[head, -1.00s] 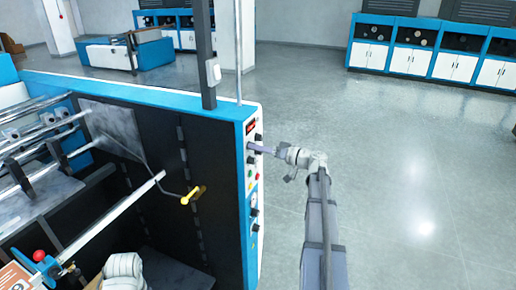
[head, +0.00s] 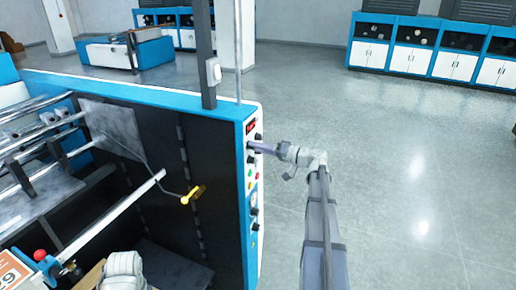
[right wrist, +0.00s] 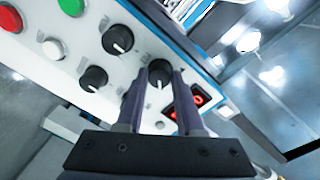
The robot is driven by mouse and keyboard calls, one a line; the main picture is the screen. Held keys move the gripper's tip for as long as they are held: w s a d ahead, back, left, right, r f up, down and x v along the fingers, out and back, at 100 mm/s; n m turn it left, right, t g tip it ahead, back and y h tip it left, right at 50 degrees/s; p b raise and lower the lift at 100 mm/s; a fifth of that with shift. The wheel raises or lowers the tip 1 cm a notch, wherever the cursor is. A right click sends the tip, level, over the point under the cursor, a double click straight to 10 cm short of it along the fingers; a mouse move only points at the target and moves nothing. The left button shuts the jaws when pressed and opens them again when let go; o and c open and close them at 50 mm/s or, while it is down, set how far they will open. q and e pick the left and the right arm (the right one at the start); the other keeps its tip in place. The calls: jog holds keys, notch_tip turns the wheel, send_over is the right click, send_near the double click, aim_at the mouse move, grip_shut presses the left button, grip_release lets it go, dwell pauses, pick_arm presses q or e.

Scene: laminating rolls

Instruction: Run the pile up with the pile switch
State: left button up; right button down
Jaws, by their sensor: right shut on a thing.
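The control panel (head: 253,190) is on the narrow end of the blue and white machine, with black knobs, coloured buttons and a red lit display (head: 251,127). My right gripper (head: 258,147) reaches it from the right, below the display. In the right wrist view my right gripper (right wrist: 160,85) is shut on a black rotary knob (right wrist: 160,72) beside the red display (right wrist: 185,107). I cannot read which knob is the pile switch. A dark flat surface (head: 172,265) shows low inside the machine; I cannot tell whether it is the pile.
Two other black knobs (right wrist: 118,38) sit near the held one, with green (right wrist: 72,6) and red (right wrist: 11,18) buttons beyond. A yellow-handled crank (head: 193,194) hangs on the machine's dark side. The floor (head: 420,170) to the right is open.

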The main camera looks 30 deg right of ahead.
jog(key=c, duration=0.5)
grip_release()
jog(key=shift+c, duration=0.2)
jog(key=v, duration=0.8)
